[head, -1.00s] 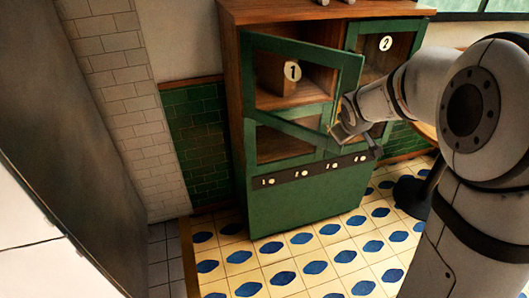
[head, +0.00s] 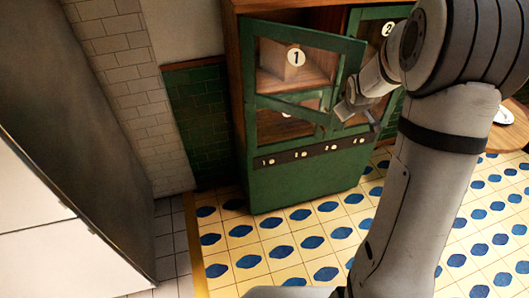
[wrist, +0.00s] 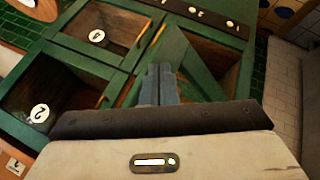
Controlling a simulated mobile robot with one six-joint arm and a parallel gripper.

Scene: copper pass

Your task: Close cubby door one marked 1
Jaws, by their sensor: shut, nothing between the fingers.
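Cubby door one (head: 307,34), a green frame with a glass pane and a white disc marked 1, is at the cabinet's upper left. It stands partly open, hinged on the left, with its free right edge swung out. My gripper (head: 347,112) is at the lower part of that free edge, on its right side; I cannot tell whether it touches. In the wrist view my gripper (wrist: 159,82) has its fingers together and empty, in front of green door frames. Door two, with a 2 disc (head: 388,29), is partly hidden by my arm and also shows in the wrist view (wrist: 40,112).
The green cabinet (head: 300,185) has a dark numbered strip (head: 290,155) below the cubbies. A lower cubby door (wrist: 97,37) shows in the wrist view. White tiled wall is at left, a round table (head: 510,135) at right. Patterned floor in front is clear.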

